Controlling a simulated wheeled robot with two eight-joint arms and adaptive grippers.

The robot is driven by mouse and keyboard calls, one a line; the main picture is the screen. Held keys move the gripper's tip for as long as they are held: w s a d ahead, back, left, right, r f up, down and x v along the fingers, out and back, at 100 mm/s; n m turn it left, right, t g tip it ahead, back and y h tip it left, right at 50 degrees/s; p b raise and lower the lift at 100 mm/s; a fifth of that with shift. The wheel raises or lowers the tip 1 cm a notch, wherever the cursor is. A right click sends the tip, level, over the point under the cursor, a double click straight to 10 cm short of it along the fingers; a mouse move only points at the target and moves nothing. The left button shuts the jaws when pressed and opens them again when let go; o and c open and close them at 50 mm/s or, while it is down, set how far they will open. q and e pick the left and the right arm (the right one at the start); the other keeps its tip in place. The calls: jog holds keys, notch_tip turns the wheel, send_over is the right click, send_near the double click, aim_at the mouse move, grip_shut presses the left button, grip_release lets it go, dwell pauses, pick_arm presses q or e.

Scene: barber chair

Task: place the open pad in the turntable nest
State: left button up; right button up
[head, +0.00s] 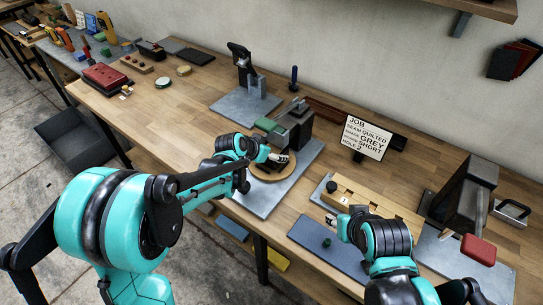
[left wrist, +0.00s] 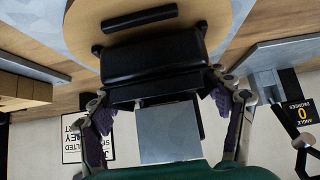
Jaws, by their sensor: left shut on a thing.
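In the left wrist view, a black padded block, which I take to be the open pad (left wrist: 150,55), sits between the fingers of my left gripper (left wrist: 163,95). The gripper is shut on it. The pad is over the round wooden turntable (left wrist: 226,14), beside a short black bar (left wrist: 140,18) on the disc. I cannot tell whether the pad touches the disc. In the head view, my left gripper (head: 268,156) is at the turntable (head: 272,176) and largely hides the pad. My right gripper (head: 341,222) is near a wooden block; its fingers are unclear.
A black machine (head: 294,124) with a green top piece stands just behind the turntable. A job card (head: 354,136) stands to its right. A wooden fixture (head: 372,203) and dark blue mat (head: 328,248) lie at front right. The bench's left middle is mostly clear.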

pick_arm(q)
jog(key=shift+s+f, duration=0.1)
jog(key=shift+f, duration=0.4)
jog(key=shift+s+r, duration=0.1)
jog(key=shift+r, duration=0.1)
jog(key=shift+f, duration=0.1)
pick_arm(e)
jog(key=shift+s+f, duration=0.1)
jog(key=shift+f, duration=0.2)
pick_arm(q)
jog(key=o, duration=1)
jog(key=shift+f, duration=0.15)
jog(key=o, duration=0.5)
jog(key=shift+c, duration=0.2)
